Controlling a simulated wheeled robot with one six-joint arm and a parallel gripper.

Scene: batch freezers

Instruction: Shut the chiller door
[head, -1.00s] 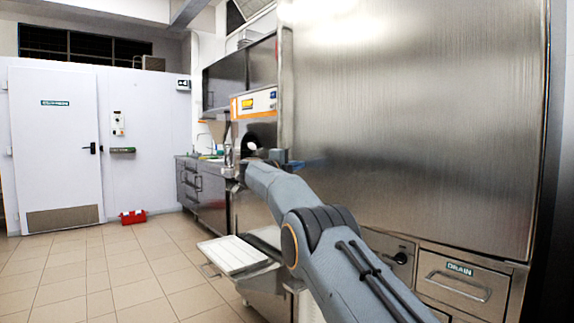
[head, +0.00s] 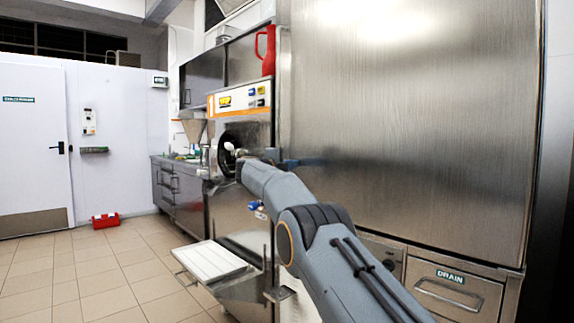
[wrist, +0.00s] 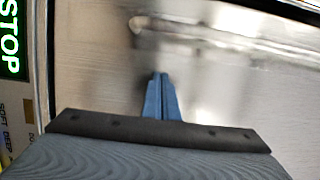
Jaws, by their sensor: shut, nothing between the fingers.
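The chiller door looks to be the large brushed-steel panel (head: 420,120) filling the right of the head view. It looks nearly flush with its frame; whether a gap remains I cannot tell. My gripper (head: 291,163) is at the panel's left edge, its blue fingers pointing right toward the steel. In the wrist view the fingers (wrist: 160,78) are together and empty, in front of blurred steel (wrist: 240,85) below a bar handle (wrist: 215,32). Contact cannot be made out. A green STOP display (wrist: 11,40) is at the wrist view's left edge.
A batch freezer (head: 240,112) with a fold-out white shelf (head: 210,261) stands left of the panel. A red jug (head: 265,50) is on top of it. A DRAIN drawer (head: 452,290) is under the panel. A red box (head: 105,220) lies by the far wall; tiled floor at left is clear.

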